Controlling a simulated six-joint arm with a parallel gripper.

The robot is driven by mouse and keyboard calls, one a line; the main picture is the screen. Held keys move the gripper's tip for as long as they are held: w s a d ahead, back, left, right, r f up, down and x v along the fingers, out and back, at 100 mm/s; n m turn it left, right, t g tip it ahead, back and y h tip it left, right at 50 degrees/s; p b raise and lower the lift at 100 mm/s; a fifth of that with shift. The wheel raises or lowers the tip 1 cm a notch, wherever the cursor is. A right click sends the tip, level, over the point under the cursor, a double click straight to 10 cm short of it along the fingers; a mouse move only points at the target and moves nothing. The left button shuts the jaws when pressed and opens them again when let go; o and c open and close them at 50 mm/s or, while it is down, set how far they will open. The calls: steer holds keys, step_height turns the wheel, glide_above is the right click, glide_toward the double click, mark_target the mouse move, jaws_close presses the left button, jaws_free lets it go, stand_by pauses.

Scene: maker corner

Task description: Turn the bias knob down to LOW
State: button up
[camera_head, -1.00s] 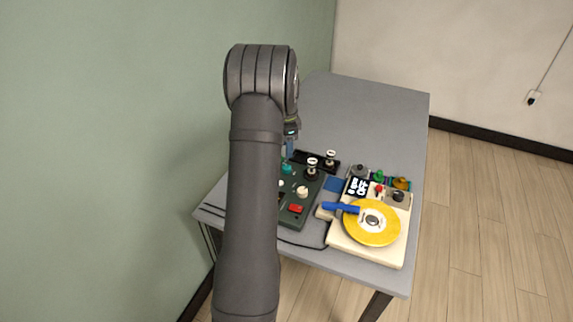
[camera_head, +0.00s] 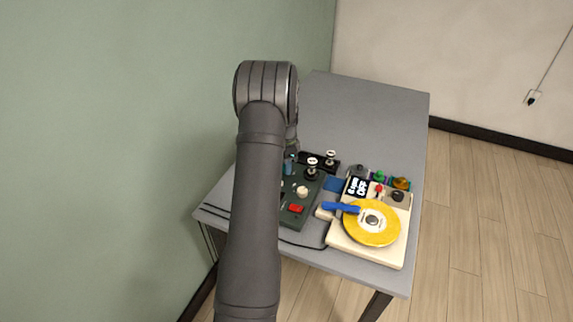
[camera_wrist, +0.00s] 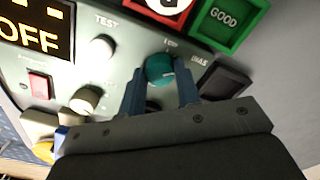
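The bias knob is a round teal knob (camera_wrist: 160,68) on the grey-green panel (camera_wrist: 118,68) in the wrist view, next to the BIAS lettering. My gripper (camera_wrist: 160,84) has its two blue fingers on either side of the knob, with the knob between the fingertips. The fingers are apart, and I cannot tell whether they touch it. Small lettering above the knob is too blurred to read surely, and the knob's pointer is not clear. In the head view my gripper (camera_head: 289,165) is over the far left part of the panel (camera_head: 293,217), and my arm hides part of it.
The panel also carries a white TEST button (camera_wrist: 101,47), a cream knob (camera_wrist: 85,100), a red switch (camera_wrist: 40,86) and an OFF display (camera_wrist: 35,36). A green GOOD tray (camera_wrist: 246,18) lies beyond. A yellow disc machine (camera_head: 385,250) stands right. The table's far part is clear.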

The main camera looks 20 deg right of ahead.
steer(key=c, duration=0.4)
steer(key=n, duration=0.5)
steer(key=shift+n, duration=2.6)
steer(key=o, duration=1)
steer(key=shift+r, duration=0.1)
